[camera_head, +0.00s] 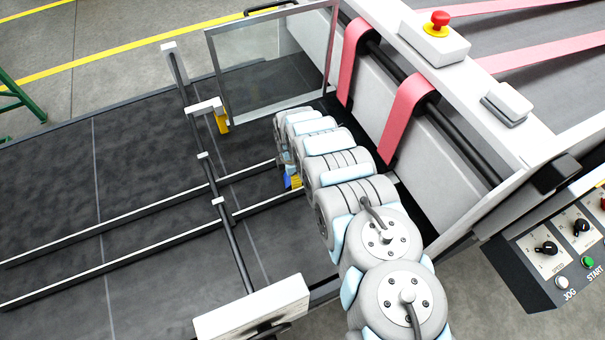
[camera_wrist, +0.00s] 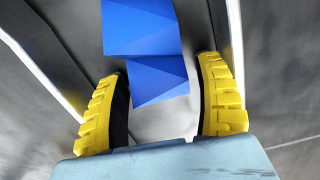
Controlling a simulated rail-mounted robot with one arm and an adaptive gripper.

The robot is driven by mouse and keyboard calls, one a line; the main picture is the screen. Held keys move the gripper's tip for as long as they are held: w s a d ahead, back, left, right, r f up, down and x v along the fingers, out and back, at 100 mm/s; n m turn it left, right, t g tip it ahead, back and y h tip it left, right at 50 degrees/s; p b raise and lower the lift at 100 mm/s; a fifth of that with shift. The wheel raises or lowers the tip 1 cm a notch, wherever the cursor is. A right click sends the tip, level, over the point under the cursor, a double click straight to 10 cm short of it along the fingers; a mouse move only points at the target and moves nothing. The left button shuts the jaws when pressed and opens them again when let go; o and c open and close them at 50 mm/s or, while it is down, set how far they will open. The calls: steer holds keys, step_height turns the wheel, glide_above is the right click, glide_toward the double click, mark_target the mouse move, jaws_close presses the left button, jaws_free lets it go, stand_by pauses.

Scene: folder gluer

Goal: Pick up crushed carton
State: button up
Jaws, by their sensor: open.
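The crushed carton (camera_wrist: 142,30) is blue with creased, folded faces. In the wrist view it lies at the top centre, beyond and partly between the yellow fingertips of my gripper (camera_wrist: 165,105). The fingers are apart, with one on each side of the carton's near end. I cannot tell whether either finger touches it. In the head view only a small blue bit of the carton (camera_head: 288,182) shows beside my arm, which hides most of it and my gripper.
Two pale-edged rails (camera_head: 110,235) run along the dark conveyor bed (camera_head: 60,170), crossed by a dark bar (camera_head: 228,230). A clear framed guard (camera_head: 270,70) stands open behind. Pink belts (camera_head: 408,110) and the machine's side wall are right of my arm. A control panel (camera_head: 560,250) is at far right.

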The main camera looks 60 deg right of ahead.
steer(key=shift+f, duration=0.15)
steer(key=c, duration=0.7)
steer(key=shift+c, duration=0.2)
